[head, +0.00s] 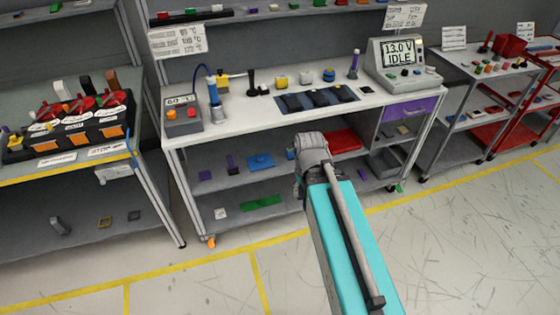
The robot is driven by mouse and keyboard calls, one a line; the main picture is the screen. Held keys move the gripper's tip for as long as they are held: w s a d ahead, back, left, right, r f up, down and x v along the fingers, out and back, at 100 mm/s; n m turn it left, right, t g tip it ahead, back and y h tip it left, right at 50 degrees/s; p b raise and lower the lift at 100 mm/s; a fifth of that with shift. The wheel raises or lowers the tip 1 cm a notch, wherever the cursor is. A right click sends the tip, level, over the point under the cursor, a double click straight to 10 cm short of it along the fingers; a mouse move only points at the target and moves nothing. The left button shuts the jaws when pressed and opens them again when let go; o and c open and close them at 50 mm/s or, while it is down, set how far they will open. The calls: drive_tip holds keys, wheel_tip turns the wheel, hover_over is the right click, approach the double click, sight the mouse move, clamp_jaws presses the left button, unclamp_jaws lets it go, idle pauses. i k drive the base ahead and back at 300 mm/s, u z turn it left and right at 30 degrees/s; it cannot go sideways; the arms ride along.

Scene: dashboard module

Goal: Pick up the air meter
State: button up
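I cannot tell for sure which thing is the air meter; no label naming it is readable. A black module (67,126) with several red round parts and orange tabs sits on the left bench, and small labels on it are too small to read. My turquoise arm link rises from the bottom of the head view to a grey joint in front of the middle workbench. My gripper itself does not show. Nothing held can be seen.
The middle workbench (255,112) holds a grey unit reading 60 (182,115), a blue-handled tool (214,98), small parts, a dark mat (318,98) and a power supply reading 13.0 V IDLE (400,62). Shelved carts (480,75) stand right. The yellow-lined floor in front is clear.

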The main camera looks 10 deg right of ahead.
sight(289, 152)
drive_tip(key=k, duration=0.4)
drive_tip(key=z, duration=0.1)
drive_tip(key=i, duration=0.95)
drive_tip(key=z, duration=0.7)
